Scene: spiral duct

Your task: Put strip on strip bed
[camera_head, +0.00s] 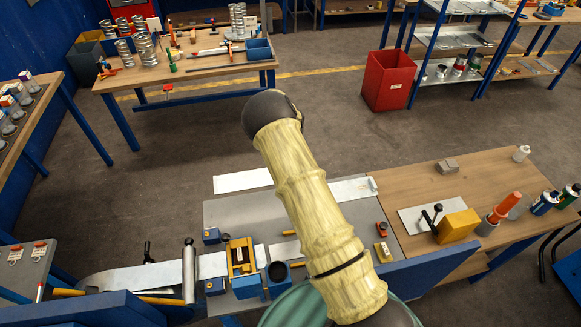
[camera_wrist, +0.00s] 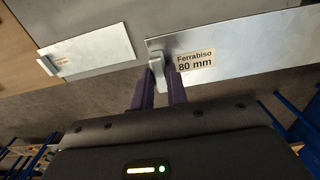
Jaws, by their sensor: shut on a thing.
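A flat pale metal strip labelled "Ferrabiso 80 mm" (camera_wrist: 245,40) extends to the right in the wrist view. My gripper (camera_wrist: 160,88) is shut on the small upright tab at its near left end. In the head view this strip (camera_head: 240,182) shows left of my arm, at the far edge of the grey bench top. My arm hides the gripper there. A second labelled strip (camera_wrist: 88,52) lies apart, and it shows right of my arm in the head view (camera_head: 350,189). A long pale bed-like piece (camera_head: 150,277) runs at the lower left; I cannot tell if it is the strip bed.
The wooden top to the right holds a yellow block (camera_head: 458,226) and several bottles. Open floor lies behind, with a red bin (camera_head: 388,80).

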